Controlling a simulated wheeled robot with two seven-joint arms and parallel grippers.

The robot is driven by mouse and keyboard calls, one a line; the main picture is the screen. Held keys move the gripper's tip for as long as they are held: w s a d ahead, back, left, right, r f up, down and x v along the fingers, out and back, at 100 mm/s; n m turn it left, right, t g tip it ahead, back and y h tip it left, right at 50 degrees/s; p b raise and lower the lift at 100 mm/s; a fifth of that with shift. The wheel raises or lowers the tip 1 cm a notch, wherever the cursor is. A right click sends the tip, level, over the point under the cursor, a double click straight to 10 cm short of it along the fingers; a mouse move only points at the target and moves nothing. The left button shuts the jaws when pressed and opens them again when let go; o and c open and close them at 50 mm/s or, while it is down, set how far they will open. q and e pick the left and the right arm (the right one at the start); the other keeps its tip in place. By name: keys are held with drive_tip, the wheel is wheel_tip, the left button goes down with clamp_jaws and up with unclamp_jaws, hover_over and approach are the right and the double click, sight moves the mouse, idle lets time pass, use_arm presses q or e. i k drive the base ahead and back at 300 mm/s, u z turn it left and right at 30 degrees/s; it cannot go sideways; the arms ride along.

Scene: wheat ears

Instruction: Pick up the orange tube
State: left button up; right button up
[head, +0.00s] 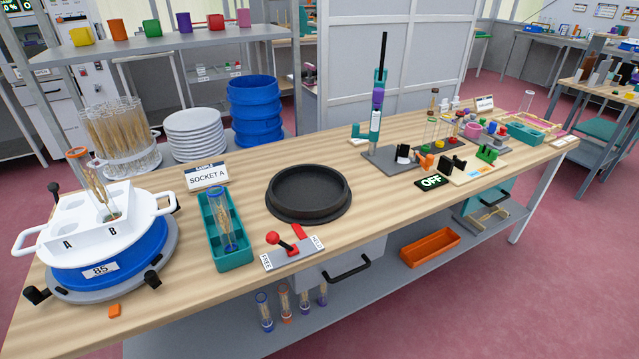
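A clear tube with an orange rim (77,153) and wheat ears inside stands tilted in the white lid (45,222) at the far left, near the sockets marked A and B. Another clear tube with an orange-brown rim (284,291) stands among several tubes on the shelf under the table. Neither of my grippers is in view.
The white lid sits on a blue pot (130,262) with black clamps. A teal tray (212,262) holds a blue-rimmed tube. A black round dish (308,212), a red-knobbed lever (273,238) and a microscope-like stand (376,100) follow to the right. An orange tray (430,247) lies below.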

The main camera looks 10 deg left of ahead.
sight(82, 162)
drive_tip(key=u, duration=1.65)
